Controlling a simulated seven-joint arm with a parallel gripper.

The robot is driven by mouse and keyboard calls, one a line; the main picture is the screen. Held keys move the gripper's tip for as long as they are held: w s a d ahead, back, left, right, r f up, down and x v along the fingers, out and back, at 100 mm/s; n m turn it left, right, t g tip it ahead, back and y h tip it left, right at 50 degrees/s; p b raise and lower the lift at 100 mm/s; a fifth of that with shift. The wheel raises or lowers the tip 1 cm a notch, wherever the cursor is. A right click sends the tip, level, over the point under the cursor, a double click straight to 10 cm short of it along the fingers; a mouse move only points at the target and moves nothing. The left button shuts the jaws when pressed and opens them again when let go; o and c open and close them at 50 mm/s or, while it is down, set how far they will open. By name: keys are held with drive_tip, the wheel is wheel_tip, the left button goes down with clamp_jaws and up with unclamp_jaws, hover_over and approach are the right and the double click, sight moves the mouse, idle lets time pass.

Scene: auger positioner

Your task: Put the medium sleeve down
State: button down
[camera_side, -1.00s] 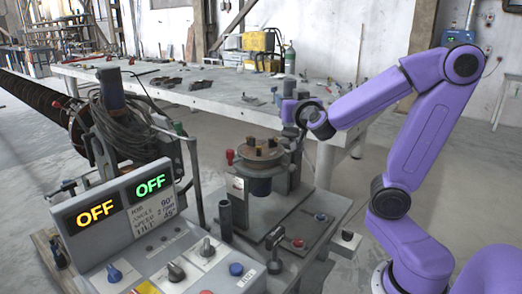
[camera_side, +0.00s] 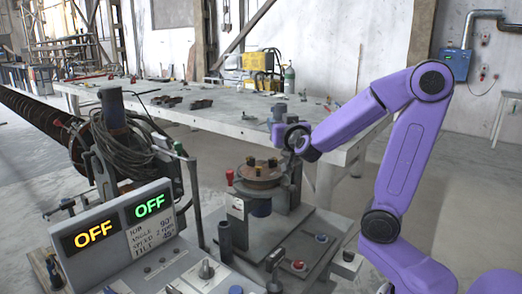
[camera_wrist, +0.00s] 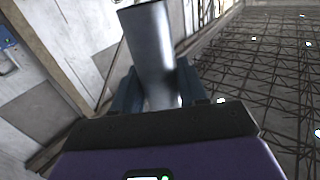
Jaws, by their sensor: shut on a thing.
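A smooth grey metal sleeve (camera_wrist: 150,45) stands between my gripper's two dark blue fingers in the wrist view. My gripper (camera_wrist: 157,88) is shut on it, around its lower part. I cannot tell from its look alone which size it is. In the side view my gripper (camera_side: 279,122) is raised above and a little right of the round positioner table (camera_side: 258,172), in front of the long workbench.
A control console (camera_side: 118,240) with two "OFF" displays stands at the front left. A long auger (camera_side: 40,108) and coiled cables lie behind it. The long grey workbench (camera_side: 225,115) at the back has several small items and much bare top.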

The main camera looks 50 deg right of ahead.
drive_tip(key=w+d+f, duration=0.1)
drive_tip(key=w+f, duration=0.2)
drive_tip(key=w+d+f, duration=0.1)
drive_tip(key=w+f, duration=0.2)
drive_tip(key=w+d+f, duration=0.1)
drive_tip(key=w+f, duration=0.2)
drive_tip(key=f, duration=0.1)
drive_tip(key=shift+w+d, duration=0.25)
drive_tip(key=shift+d, duration=0.05)
drive_tip(key=shift+f, duration=0.45)
drive_tip(key=shift+f, duration=0.25)
drive_tip(key=c, duration=0.6)
unclamp_jaws()
